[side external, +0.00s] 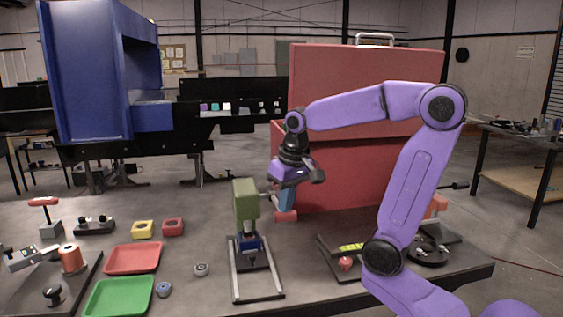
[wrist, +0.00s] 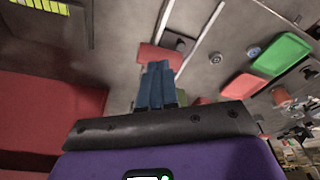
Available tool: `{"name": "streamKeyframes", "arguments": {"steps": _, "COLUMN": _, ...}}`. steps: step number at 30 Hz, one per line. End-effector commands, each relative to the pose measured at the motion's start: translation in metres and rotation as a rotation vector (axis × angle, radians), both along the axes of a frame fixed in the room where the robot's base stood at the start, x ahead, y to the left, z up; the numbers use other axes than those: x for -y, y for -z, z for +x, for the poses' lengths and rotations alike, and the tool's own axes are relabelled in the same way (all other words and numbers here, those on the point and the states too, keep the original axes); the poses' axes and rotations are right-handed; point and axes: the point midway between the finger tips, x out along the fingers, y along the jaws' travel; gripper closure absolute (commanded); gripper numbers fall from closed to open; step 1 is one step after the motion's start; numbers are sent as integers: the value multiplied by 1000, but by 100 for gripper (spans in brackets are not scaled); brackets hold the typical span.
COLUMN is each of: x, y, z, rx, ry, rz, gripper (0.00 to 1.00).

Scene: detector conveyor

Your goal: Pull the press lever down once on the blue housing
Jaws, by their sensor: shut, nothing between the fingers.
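A small press with a green head (side external: 246,199) stands on a dark base at the middle of the table. The blue housing (side external: 248,243) sits in the press under the green head. The press lever's red grip (side external: 286,216) sticks out to the right of the head; the red grip also shows in the wrist view (wrist: 160,56). My gripper (side external: 286,207) is shut, its blue fingers pointing down just above the red grip. In the wrist view, my fingertips (wrist: 158,66) overlap the near edge of the grip. I cannot tell whether they touch it.
A large red case (side external: 345,185) stands close behind and right of my gripper. A red tray (side external: 132,258) and a green tray (side external: 120,297) lie left of the press. A small yellow block (side external: 143,229) and a red block (side external: 173,227) sit behind the trays.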

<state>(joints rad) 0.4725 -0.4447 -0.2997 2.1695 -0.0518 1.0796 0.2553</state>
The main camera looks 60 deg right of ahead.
Motion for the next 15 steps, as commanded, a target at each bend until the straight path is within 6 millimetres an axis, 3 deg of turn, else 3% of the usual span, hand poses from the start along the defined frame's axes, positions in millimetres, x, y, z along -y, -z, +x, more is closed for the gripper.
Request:
{"name": "streamKeyframes", "arguments": {"steps": 9, "x": 4, "y": -27, "z": 5, "rx": 3, "ry": 0, "rz": 0, "gripper": 100}}
{"name": "streamKeyframes", "arguments": {"steps": 15, "x": 5, "y": -34, "z": 6, "rx": 1, "ry": -1, "rz": 0, "gripper": 100}}
